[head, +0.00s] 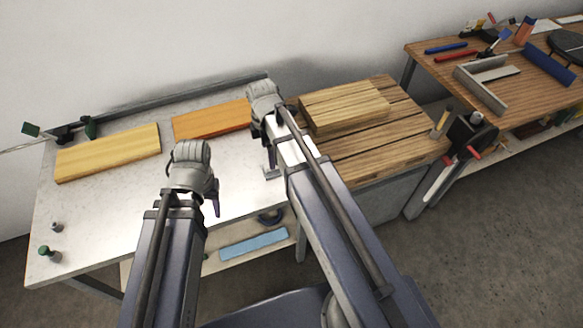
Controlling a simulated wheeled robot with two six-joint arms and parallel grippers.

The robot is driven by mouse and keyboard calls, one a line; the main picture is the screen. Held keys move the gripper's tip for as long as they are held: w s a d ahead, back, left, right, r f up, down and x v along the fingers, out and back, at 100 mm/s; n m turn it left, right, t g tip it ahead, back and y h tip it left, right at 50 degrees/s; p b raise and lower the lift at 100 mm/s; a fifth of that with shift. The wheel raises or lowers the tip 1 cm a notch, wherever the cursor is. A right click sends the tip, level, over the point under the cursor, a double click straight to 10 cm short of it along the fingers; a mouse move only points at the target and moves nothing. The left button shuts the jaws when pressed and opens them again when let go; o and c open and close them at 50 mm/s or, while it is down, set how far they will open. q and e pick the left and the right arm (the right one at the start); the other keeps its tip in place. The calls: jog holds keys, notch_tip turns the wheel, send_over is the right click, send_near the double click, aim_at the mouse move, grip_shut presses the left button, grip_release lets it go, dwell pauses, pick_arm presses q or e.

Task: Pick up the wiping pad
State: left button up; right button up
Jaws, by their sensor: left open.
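A flat light blue piece (253,246) lies on the lower shelf under the white table; it looks like a pad or folded cloth, and I cannot tell for sure that it is the wiping pad. My left gripper (215,198) is over the front part of the white table, pointing down, open, with nothing seen in it. It is above and to the left of the blue piece, well apart from it.
On the white table (110,215) lie a yellow board (108,153) and an orange board (210,119), with small knobs at the front left. A slatted wooden bench (375,150) with stacked boards (345,105) adjoins on the right. A tool bench (545,85) stands beyond.

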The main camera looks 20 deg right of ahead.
jog(key=shift+w+d+n, duration=0.25)
jog(key=shift+d+n, duration=0.15)
jog(key=shift+d, duration=0.5)
pick_arm(q)
jog(key=f+b, duration=0.8)
jog(key=shift+d, duration=0.35)
pick_arm(e)
notch_tip(320, 180, down, 8)
jog(key=shift+d, duration=0.15)
jog(key=shift+r, duration=0.1)
jog(key=c, duration=1.4)
jog(key=shift+c, duration=0.2)
pick_arm(q)
jog(key=shift+r, duration=0.15)
pick_arm(e)
notch_tip(320, 180, up, 10)
jog(key=p, duration=1)
pick_arm(q)
notch_tip(320, 180, up, 10)
